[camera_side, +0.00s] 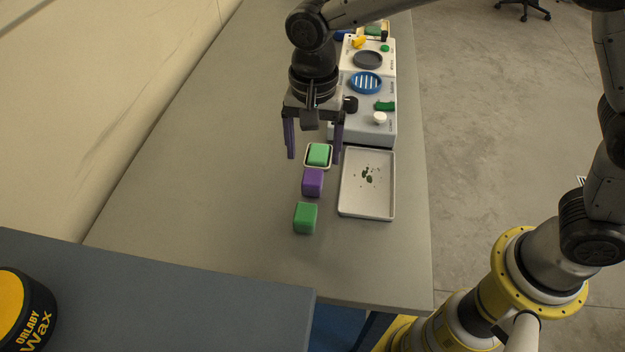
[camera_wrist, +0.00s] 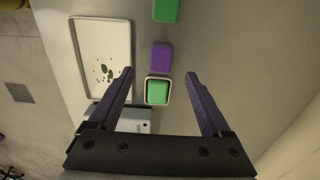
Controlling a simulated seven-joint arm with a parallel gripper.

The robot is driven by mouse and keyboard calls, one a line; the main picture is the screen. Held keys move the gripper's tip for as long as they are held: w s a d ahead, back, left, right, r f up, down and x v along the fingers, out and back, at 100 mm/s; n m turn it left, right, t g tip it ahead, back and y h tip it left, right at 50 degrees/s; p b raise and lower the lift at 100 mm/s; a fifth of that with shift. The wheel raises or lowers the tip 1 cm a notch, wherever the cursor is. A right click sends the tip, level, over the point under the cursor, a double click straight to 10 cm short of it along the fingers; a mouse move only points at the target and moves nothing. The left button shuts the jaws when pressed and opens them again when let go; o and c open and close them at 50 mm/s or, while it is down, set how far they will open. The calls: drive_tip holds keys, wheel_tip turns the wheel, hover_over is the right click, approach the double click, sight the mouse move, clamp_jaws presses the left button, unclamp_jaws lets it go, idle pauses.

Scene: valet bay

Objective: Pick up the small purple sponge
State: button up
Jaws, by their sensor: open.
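The small purple sponge (camera_side: 312,182) lies on the grey table between two green sponges. It also shows in the wrist view (camera_wrist: 161,57), a little ahead of my fingertips and between their lines. One green sponge (camera_side: 319,154) sits in a small white-rimmed dish (camera_side: 307,162); the other green sponge (camera_side: 305,218) lies bare on the table, nearer the side camera. My gripper (camera_side: 315,157) is open and empty, pointing down above the table. In the wrist view my gripper's fingers (camera_wrist: 160,72) stand wide on either side of the dished green sponge.
A white tray (camera_side: 378,211) with dark green bits lies right of the sponges. Behind it stands a grey unit with a blue slotted dish (camera_side: 366,83), knobs and a green piece (camera_side: 384,105). A wax tin (camera_side: 22,310) stands on the dark front surface. The table's left side is clear.

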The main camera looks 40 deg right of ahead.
sight(312, 180)
wheel_tip(312, 180, down, 3)
drive_tip(key=shift+r, duration=0.2)
drive_tip(key=f, duration=0.4)
drive_tip(key=shift+s+a, duration=0.35)
drive_tip(key=shift+a, duration=0.05)
drive_tip(key=shift+f, duration=0.6)
clamp_jaws()
drive_tip(key=shift+r, duration=0.15)
drive_tip(key=shift+w+r, duration=0.1)
drive_tip(key=shift+r, duration=0.45)
wheel_tip(312, 180, up, 2)
drive_tip(key=shift+d+r, duration=0.1)
drive_tip(key=shift+r, duration=0.15)
drive_tip(key=s+d+r, duration=0.7)
drive_tip(key=s+r, duration=0.2)
drive_tip(key=s, duration=0.3)
